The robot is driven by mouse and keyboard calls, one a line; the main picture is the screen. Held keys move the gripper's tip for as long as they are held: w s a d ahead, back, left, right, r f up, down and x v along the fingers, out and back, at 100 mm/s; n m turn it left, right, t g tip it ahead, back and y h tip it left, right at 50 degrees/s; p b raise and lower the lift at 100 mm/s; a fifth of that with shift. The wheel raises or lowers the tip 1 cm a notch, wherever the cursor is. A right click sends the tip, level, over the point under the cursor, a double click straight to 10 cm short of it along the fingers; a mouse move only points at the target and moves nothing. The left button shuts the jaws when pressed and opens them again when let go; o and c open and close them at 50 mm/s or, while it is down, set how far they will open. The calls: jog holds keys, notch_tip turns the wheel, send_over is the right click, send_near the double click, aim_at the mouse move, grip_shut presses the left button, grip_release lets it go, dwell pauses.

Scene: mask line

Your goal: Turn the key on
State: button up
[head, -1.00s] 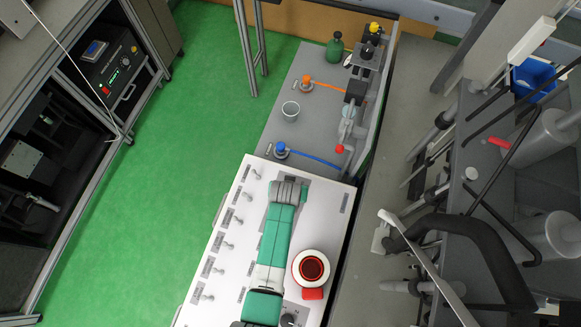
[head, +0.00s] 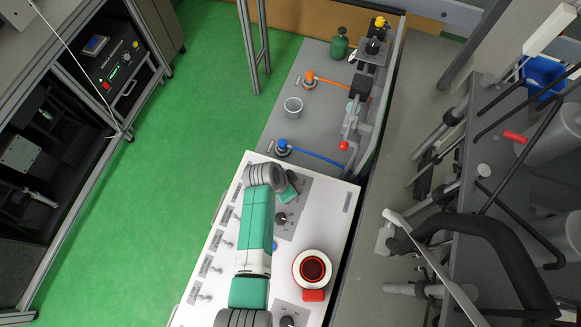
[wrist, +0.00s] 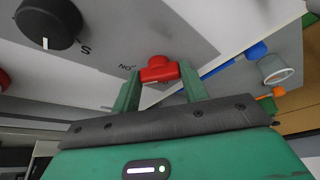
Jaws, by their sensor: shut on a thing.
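A red key (wrist: 159,69) stands on a grey plate of the white panel, beside printed letters that appear to read ON upside down. My gripper (wrist: 158,82) has its two green fingers on either side of the key and is shut on it. In the head view my gripper (head: 290,188) is partly hidden by my own wrist, over the far end of the white panel (head: 335,230). The key cannot be made out in that view.
A black knob (wrist: 48,22) is near the key; the head view shows a black knob (head: 281,218) too. A large red round button (head: 312,268) and several small switches are on the panel.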

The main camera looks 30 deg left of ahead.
jog(key=shift+m, duration=0.5)
jog(key=shift+g+b, duration=0.3)
jog(key=o, duration=1)
jog(key=shift+r, duration=0.1)
jog(key=p+v, duration=0.1)
jog(key=v, duration=0.6)
jog(key=shift+s+a+r+p, duration=0.15)
jog(key=shift+a+r+p, duration=0.1)
jog(key=shift+p, duration=0.1)
